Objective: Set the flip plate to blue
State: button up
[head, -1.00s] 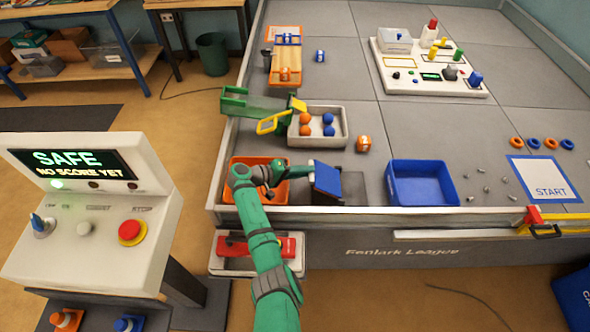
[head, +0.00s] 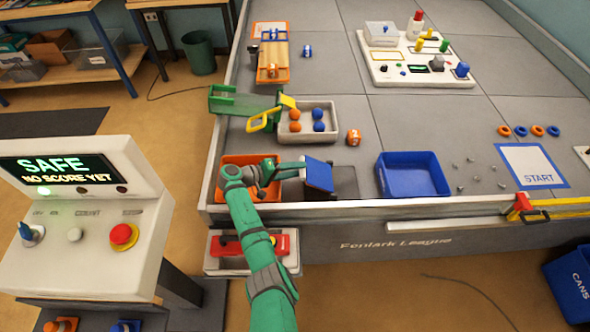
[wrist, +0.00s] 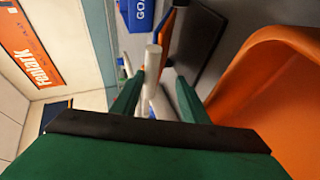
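The flip plate (head: 319,175) stands tilted on a dark base near the table's front edge, its blue face toward the head camera. In the wrist view, a narrow orange strip, apparently the plate's other face (wrist: 167,36), shows beyond the fingers. My gripper (head: 296,168) is just left of the plate, over the right side of the orange bin. In the wrist view my gripper (wrist: 160,80) has its two green fingers apart, with a pale grey rod (wrist: 152,62) between them. A gap shows beside the rod; I cannot tell whether either finger touches it.
The orange bin (head: 228,193) lies under my gripper and the blue bin (head: 440,178) stands right of the plate. Behind are a grey tray (head: 330,132) of balls and an orange-and-white block (head: 354,137). A control console (head: 85,210) stands at left.

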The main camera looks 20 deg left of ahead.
jog(key=shift+s+f, duration=0.1)
jog(key=v, duration=1)
jog(key=shift+a+r, duration=0.3)
jog(key=shift+r, duration=0.05)
jog(key=shift+s, duration=0.1)
